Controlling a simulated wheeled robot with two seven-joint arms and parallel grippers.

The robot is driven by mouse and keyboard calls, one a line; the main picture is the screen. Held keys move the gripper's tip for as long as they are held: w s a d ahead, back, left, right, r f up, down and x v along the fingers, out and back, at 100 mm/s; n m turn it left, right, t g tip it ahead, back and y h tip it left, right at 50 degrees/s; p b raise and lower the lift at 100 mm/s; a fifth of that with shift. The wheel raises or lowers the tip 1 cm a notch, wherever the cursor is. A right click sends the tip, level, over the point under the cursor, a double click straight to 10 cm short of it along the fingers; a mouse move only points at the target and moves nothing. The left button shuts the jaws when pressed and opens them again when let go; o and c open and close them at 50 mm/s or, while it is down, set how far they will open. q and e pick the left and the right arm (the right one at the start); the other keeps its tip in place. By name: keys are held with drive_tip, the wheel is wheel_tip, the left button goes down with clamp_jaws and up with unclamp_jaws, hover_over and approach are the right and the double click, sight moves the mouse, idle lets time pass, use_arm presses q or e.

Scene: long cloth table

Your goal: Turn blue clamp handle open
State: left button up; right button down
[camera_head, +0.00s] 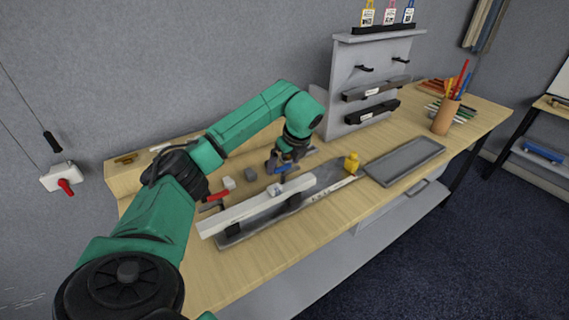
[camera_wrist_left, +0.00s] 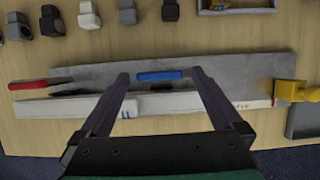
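The blue clamp handle (camera_wrist_left: 160,76) lies level across the picture in the left wrist view, between my spread fingertips. In the head view it shows only in part, by the gripper. My left gripper (camera_wrist_left: 158,74) is open, with one finger past each end of the handle; I see no contact, and the height gap cannot be told. In the head view the left gripper (camera_head: 285,163) points down over the fixture. The fixture has a grey plate (camera_head: 320,190) and a long white bar (camera_head: 245,210). My right gripper is not in view.
A red handle (camera_head: 219,195) sits at the fixture's left end and a yellow part (camera_head: 352,163) at its right. Small grey blocks (camera_wrist_left: 50,20) lie behind. A grey tray (camera_head: 405,162) is on the right. A tool rack (camera_head: 365,85) stands at the back.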

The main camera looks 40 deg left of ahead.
use_arm(q)
drive_tip(key=shift+d+r, duration=0.2)
drive_tip(key=shift+r, duration=0.1)
drive_tip(key=p+v, duration=0.3)
drive_tip(key=v, duration=1.1)
drive_tip(key=shift+a+f, duration=0.1)
drive_tip(key=shift+s, duration=0.1)
